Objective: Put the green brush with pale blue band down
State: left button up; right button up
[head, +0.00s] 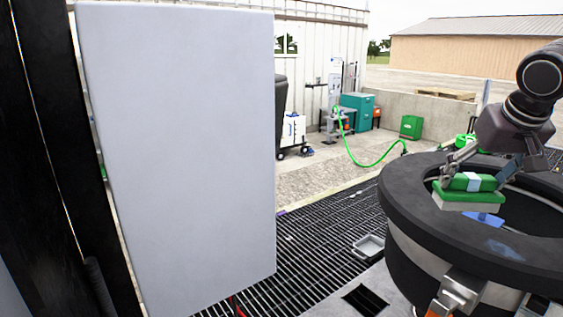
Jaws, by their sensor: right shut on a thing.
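The green brush (459,198) has a pale blue band around its grip and pale bristles underneath. My right gripper (476,183) comes in from the upper right and is shut on the brush. My left gripper is not in view.
A large pale grey panel (180,150) fills the left of the view. A dark grated floor (325,230) lies in the middle, with a small grey tray (369,247) beside the vessel. A green hose (365,163) and teal cabinets stand farther back.

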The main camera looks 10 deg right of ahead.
aim_at(475, 194)
jog(key=shift+f, duration=2.3)
notch_tip(475, 194, up, 9)
notch_tip(475, 194, down, 10)
jog(key=shift+d+r, duration=0.1)
jog(key=shift+r, duration=0.1)
jog(key=s, duration=0.1)
jog(key=s+d, duration=0.1)
jog(key=s, duration=0.2)
jog(key=shift+d+r, duration=0.25)
jog(key=shift+d, duration=0.15)
jog(key=shift+c, duration=0.5)
jog(key=shift+s+d+f, duration=0.15)
jog(key=shift+s+d, duration=0.1)
jog(key=shift+s, duration=0.15)
